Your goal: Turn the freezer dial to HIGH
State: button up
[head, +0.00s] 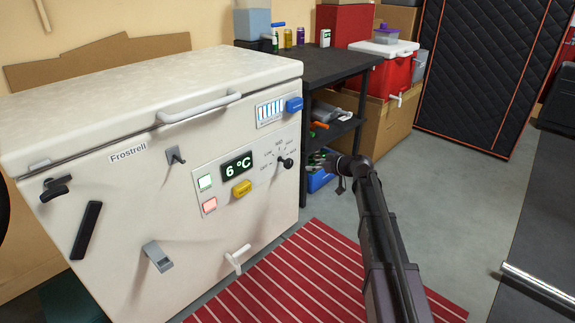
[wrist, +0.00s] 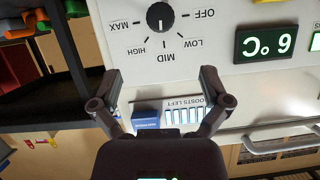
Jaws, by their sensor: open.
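The freezer (head: 130,170) is a white chest marked Frostrell, with its lid shut. Its dial (head: 285,162) is a small black knob at the right of the front panel. In the wrist view, which is upside down, the dial (wrist: 160,16) sits at the top edge, ringed by OFF, LOW, MID, HIGH and MAX. A pale mark on the knob appears to point toward MID. My gripper (wrist: 159,74) is open and empty, its fingers apart either side of the dial's line but short of it. In the head view my gripper (head: 335,161) is right of the dial.
A 6 °C display (head: 237,167), a yellow button (head: 241,188) and a blue switch (head: 294,104) are near the dial. A black shelf unit (head: 320,62) stands right of the freezer. A red striped mat (head: 330,275) covers the floor in front.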

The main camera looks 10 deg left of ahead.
aim_at(291, 164)
jog(key=b+x, duration=0.5)
jog(key=x, duration=0.8)
jog(key=shift+w+a+f, duration=0.15)
jog(key=shift+a, duration=0.2)
jog(key=c, duration=1.2)
jog(key=shift+o, duration=0.2)
jog(key=shift+a, duration=0.4)
jog(key=shift+d, duration=0.4)
